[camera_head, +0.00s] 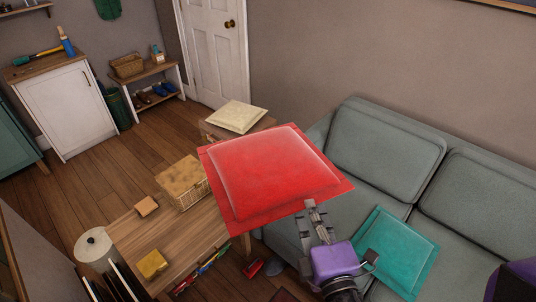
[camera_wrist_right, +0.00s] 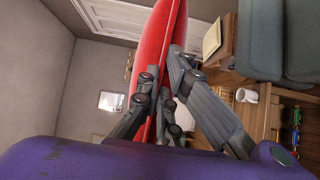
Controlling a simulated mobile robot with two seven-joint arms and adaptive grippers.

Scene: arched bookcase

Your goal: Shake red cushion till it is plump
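The red cushion (camera_head: 272,170) is held up in the air, its broad face turned to the head camera, above the wooden table and the front of the sofa. My right gripper (camera_head: 313,214) is at its near edge. In the right wrist view the cushion (camera_wrist_right: 160,50) shows edge-on, and the gripper fingers (camera_wrist_right: 162,100) are closed on its rim from both sides. The cushion hides part of the table and sofa behind it. My left gripper is not in the head view.
A grey-green sofa (camera_head: 385,139) stands on the right, with a teal cushion (camera_head: 398,245) on its seat. The wooden table (camera_head: 190,235) below left holds a basket (camera_head: 183,183) and yellow block (camera_head: 151,264). A cream cushion (camera_head: 236,116) lies behind the red one.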

